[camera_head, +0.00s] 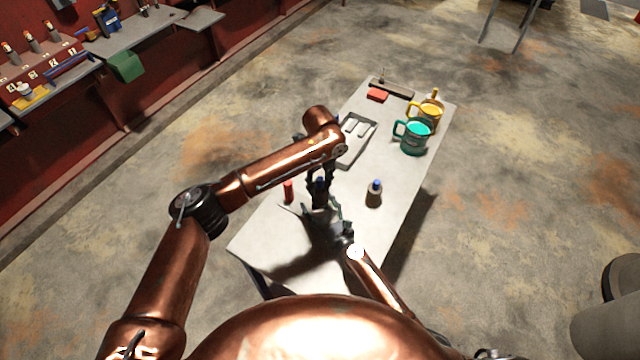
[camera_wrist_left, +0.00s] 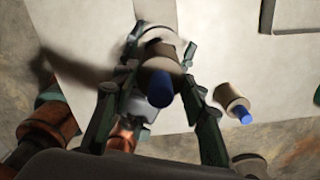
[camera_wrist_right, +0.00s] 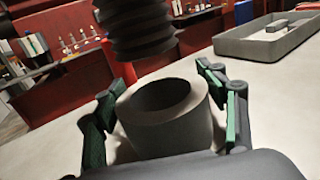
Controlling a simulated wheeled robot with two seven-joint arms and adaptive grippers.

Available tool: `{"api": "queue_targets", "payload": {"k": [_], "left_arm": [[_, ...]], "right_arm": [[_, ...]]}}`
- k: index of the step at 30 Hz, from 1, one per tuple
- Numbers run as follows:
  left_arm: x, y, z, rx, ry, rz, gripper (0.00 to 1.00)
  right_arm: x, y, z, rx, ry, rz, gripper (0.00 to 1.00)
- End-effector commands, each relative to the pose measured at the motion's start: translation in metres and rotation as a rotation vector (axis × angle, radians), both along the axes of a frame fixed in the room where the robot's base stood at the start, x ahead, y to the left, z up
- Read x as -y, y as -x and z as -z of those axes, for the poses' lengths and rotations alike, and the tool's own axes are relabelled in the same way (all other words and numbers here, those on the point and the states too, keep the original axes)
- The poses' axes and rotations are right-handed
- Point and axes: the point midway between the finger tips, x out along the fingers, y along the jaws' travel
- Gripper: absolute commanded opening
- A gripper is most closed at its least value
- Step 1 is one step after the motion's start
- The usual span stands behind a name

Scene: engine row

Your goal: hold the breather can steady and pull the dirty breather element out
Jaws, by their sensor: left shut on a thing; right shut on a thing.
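The dirty breather element is dark and ribbed in the right wrist view (camera_wrist_right: 140,28), above the open mouth of the breather can. Its blue knob (camera_wrist_left: 160,90) faces the left wrist camera. My left gripper (camera_head: 320,180) is shut on the element. The breather can (camera_wrist_right: 168,120) is a grey, upright, thick-walled cylinder with a dark round hole. My right gripper (camera_wrist_right: 165,105) is shut around the can, one finger on each side. A gap shows between the element's lower end and the can's rim. In the head view the arms mostly hide the can.
A second, paler element with a blue knob (camera_head: 374,195) stands on the table to the right. A red cylinder (camera_head: 288,190) stands to the left. A grey tray (camera_head: 352,155), teal mug (camera_head: 413,138), yellow mug (camera_head: 430,115) and red block (camera_head: 377,95) are farther back.

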Motion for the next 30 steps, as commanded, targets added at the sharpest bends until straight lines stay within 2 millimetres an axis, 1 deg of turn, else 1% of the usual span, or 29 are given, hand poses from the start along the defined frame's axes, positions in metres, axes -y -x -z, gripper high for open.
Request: {"api": "queue_targets", "payload": {"k": [1,7,13,14,22,30], "left_arm": [[0.0001,-0.0001,0.0000,0.000,0.000,0.000,0.27],[0.0001,-0.0001,0.0001,0.000,0.000,0.000,0.13],[0.0002,-0.0001,0.0004,0.001,-0.001,0.000,0.13],[0.0002,-0.0001,0.0004,0.001,-0.001,0.000,0.13],[0.0001,-0.0001,0.0004,0.000,0.000,0.000,0.13],[0.0000,-0.0001,0.0003,0.000,0.000,0.000,0.13]], "right_arm": [[0.0003,0.0000,0.0002,0.000,0.000,0.000,0.07],[0.0003,0.0000,0.0003,0.000,0.000,0.001,0.07],[0.0004,-0.0001,0.0002,0.000,0.000,0.001,0.07],[0.0004,-0.0001,0.0002,0.000,0.000,0.001,0.67],[0.0003,0.0000,0.0002,0.000,0.000,0.000,0.85],[0.0004,0.0003,0.0001,0.000,0.000,0.000,0.86]]}}
